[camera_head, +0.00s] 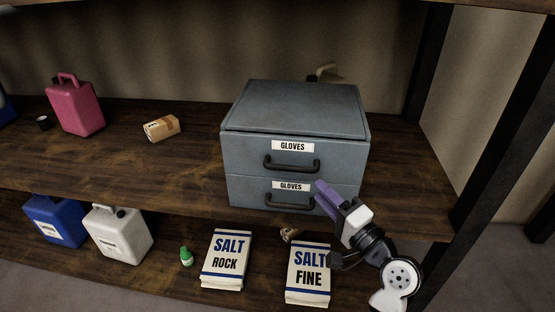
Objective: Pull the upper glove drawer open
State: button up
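A blue-grey two-drawer cabinet (300,104) stands on the upper wooden shelf. Its upper drawer (240,155) has a white GLOVES label and a dark bar handle (291,169). The upper drawer looks shut. The lower drawer (245,192) has the same label and a similar handle, partly hidden by my gripper. My gripper (321,193), with purple fingers, is in front of the cabinet's lower right side. In the picture its tips lie below and right of the upper handle, apart from it. It appears empty; the finger gap is unclear.
The lower shelf holds blue (54,220) and white jugs (118,235), a green bottle (186,256) and salt packs (227,260). A dark post (500,130) rises at right.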

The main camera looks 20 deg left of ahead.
aim_at(290, 168)
jog(key=shift+g+y, duration=0.3)
jog(key=shift+g, duration=0.1)
jog(key=p+x, duration=0.1)
jog(key=x, duration=0.2)
jog(key=p+x, duration=0.1)
jog(key=x, duration=0.3)
jog(key=f+p+x, duration=0.1)
jog(key=p+x, duration=0.1)
jog(key=x, duration=0.1)
jog(key=shift+w+a, duration=0.25)
jog(key=shift+a, duration=0.2)
jog(key=shift+w+a, duration=0.25)
jog(key=shift+a, duration=0.15)
grip_shut()
